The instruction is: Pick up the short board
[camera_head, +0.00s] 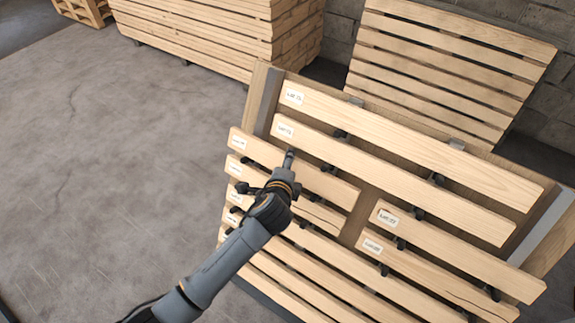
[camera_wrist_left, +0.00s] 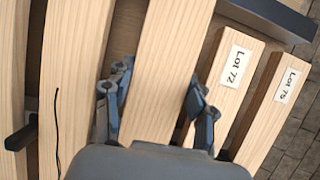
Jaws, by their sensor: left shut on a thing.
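The short board (camera_head: 325,184) is a pale plank in the left part of the sloping rack, just below the two long labelled boards. My left gripper (camera_head: 270,174) is across it, one finger on each long edge, and shut on it. In the left wrist view the short board (camera_wrist_left: 163,70) runs between the two fingers (camera_wrist_left: 155,105). Whether it still touches its pegs cannot be told. The arm hides part of the boards below. My right gripper is not in view.
Long boards marked Lot 72 (camera_wrist_left: 228,85) and Lot 75 (camera_wrist_left: 282,95) lie just above. A board with a dark crack (camera_wrist_left: 75,70) lies below. Two short boards (camera_head: 440,228) hang at the right. Stacked planks (camera_head: 200,35) and a slatted pallet (camera_head: 450,55) stand behind. The floor at left is clear.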

